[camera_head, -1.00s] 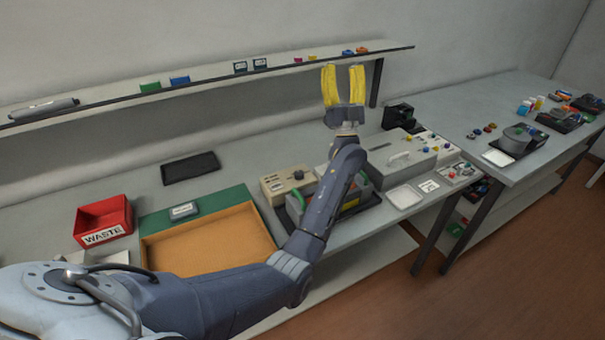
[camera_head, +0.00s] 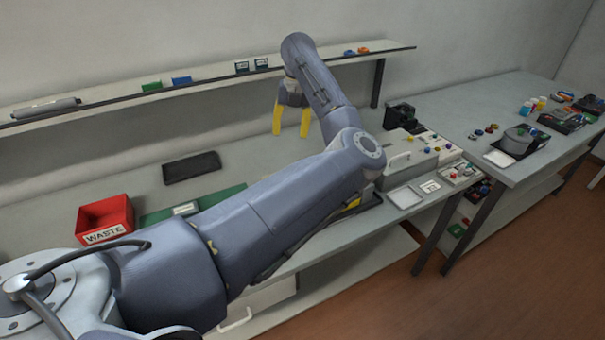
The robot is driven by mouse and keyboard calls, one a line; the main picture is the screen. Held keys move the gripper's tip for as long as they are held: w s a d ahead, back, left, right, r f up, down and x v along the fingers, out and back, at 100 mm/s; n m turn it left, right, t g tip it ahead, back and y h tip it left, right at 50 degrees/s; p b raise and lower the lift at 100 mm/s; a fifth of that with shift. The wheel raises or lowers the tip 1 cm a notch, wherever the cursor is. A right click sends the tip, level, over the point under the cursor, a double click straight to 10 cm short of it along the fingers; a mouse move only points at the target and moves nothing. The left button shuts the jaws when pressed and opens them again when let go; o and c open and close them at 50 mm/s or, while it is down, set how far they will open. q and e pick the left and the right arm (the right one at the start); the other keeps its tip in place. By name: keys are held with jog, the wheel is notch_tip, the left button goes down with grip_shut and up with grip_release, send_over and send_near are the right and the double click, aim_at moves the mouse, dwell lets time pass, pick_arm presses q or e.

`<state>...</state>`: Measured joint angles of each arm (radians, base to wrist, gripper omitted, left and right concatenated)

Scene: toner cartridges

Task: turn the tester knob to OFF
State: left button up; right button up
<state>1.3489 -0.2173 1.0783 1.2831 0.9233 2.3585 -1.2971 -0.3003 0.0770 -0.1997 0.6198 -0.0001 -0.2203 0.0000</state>
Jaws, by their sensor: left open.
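My left gripper (camera_head: 291,133) has two yellow fingers, spread apart and pointing down, with nothing between them. It hangs above the back of the bench, in front of the shelf. The beige box with a dark knob, which looks like the tester, is hidden behind my left arm. The knob and its setting cannot be seen now. My right gripper is not in view.
A red WASTE bin (camera_head: 104,212) and a dark flat tray (camera_head: 191,166) are on the left of the bench. A grey case with a handle (camera_head: 408,155) stands right of my arm. A long shelf (camera_head: 215,79) runs behind the gripper.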

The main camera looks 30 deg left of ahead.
pick_arm(q)
jog(key=shift+t+h, duration=0.3)
jog(key=shift+h, duration=0.3)
jog(key=f, duration=0.5)
jog(key=w+d+f, duration=0.1)
jog(key=f, duration=0.5)
jog(key=d+f, duration=0.1)
jog(key=f, duration=0.5)
jog(key=shift+w+d+f, duration=0.1)
jog(key=shift+w+d, duration=0.05)
jog(key=shift+d, duration=0.1)
jog(key=shift+o, duration=0.2)
grip_shut()
